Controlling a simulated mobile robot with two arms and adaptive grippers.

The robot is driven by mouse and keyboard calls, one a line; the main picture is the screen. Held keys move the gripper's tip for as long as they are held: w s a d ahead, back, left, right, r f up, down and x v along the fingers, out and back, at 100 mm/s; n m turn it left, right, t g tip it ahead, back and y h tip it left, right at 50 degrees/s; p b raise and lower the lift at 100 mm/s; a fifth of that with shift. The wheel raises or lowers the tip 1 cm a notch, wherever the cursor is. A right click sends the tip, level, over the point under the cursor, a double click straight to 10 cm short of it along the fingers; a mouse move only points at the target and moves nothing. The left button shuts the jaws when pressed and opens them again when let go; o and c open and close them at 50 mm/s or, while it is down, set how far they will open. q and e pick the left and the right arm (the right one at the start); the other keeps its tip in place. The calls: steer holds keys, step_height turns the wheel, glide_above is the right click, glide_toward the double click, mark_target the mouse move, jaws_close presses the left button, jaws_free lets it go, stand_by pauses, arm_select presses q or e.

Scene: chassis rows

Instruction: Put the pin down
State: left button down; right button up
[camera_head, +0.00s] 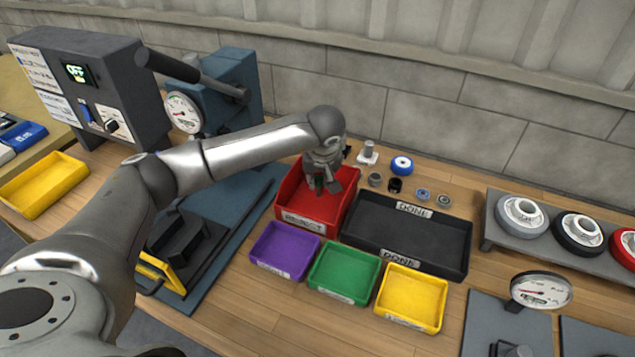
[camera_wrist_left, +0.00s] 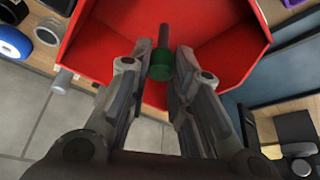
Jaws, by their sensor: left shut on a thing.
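The pin (camera_wrist_left: 163,57) has a grey shaft and a wider green end. My left gripper (camera_head: 327,184) is shut on it, with the green end between the fingertips in the left wrist view (camera_wrist_left: 161,66). In the head view, a small green part of the pin (camera_head: 319,183) shows at the fingertips; the rest is hidden. The gripper and pin are over the red tray (camera_head: 343,221), which also fills the background in the left wrist view (camera_wrist_left: 222,40). Whether the pin touches the tray floor I cannot tell. My right gripper is not in view.
A black tray (camera_head: 455,262) labelled DONE stands right of the red tray. Purple (camera_head: 284,250), green (camera_head: 343,273) and yellow (camera_head: 411,297) trays stand in front. Small parts, including a blue-rimmed wheel (camera_head: 401,165), lie behind. A gauge press (camera_head: 232,90) stands at the back left.

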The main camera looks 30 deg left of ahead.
mark_target(318, 181)
arm_select(q)
steer(key=f, duration=0.1)
steer(key=f+p, duration=0.1)
steer(key=f, duration=0.1)
steer(key=shift+w+a+f, duration=0.1)
steer(key=shift+a, duration=0.15)
steer(key=shift+f, duration=0.25)
steer(key=shift+f, duration=0.2)
steer(key=c, duration=1.3)
jaws_free()
steer(key=shift+r, duration=0.1)
